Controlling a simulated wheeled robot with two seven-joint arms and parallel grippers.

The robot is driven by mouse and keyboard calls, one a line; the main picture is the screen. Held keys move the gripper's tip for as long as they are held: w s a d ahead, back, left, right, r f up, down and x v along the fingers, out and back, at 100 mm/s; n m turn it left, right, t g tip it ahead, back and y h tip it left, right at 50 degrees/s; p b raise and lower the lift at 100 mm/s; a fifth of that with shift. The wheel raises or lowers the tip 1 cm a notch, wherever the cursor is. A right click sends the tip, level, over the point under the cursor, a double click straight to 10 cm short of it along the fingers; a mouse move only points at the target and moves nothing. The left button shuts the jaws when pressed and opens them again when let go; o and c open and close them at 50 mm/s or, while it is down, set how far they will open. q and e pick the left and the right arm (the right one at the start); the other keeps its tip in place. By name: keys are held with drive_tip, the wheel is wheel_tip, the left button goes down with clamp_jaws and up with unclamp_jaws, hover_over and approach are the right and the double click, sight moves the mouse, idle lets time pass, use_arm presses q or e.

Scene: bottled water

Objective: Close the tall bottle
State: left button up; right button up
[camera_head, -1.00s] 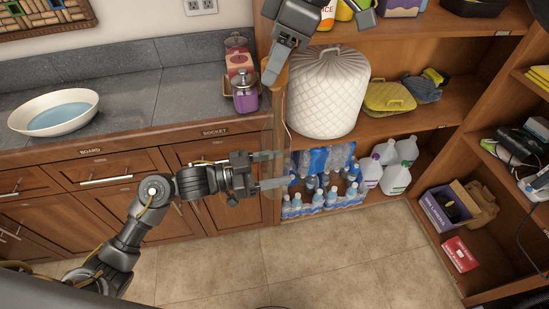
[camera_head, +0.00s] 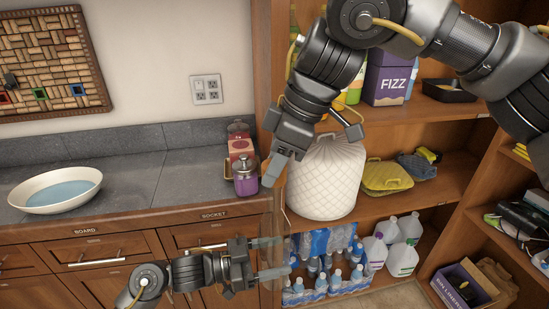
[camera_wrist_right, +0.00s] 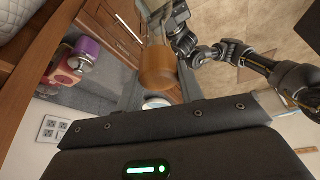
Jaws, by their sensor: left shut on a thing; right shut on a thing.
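The tall bottle (camera_head: 277,216) is clear and hard to make out in the head view. It stands roughly upright in front of the cabinet corner, held between the fingers of my left gripper (camera_head: 270,257). In the right wrist view the bottle (camera_wrist_right: 158,66) looks brown, with my left gripper (camera_wrist_right: 183,42) beside it. My right gripper (camera_head: 274,174) points down above the bottle. It is shut on a pale round cap (camera_wrist_right: 157,103), seen between its fingers in the wrist view. I cannot tell whether the cap touches the bottle's mouth.
The counter (camera_head: 140,172) at left holds a white bowl (camera_head: 55,192) and a purple jar (camera_head: 245,178). The open shelves at right hold a quilted white cover (camera_head: 326,180), packed water bottles (camera_head: 318,285) and white jugs (camera_head: 402,258). The counter's edge is close to both grippers.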

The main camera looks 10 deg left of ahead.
drive_tip(key=shift+f, duration=0.55)
idle(0.4)
drive_tip(key=o, duration=1)
drive_tip(key=shift+r, duration=0.1)
drive_tip(key=v, duration=1.2)
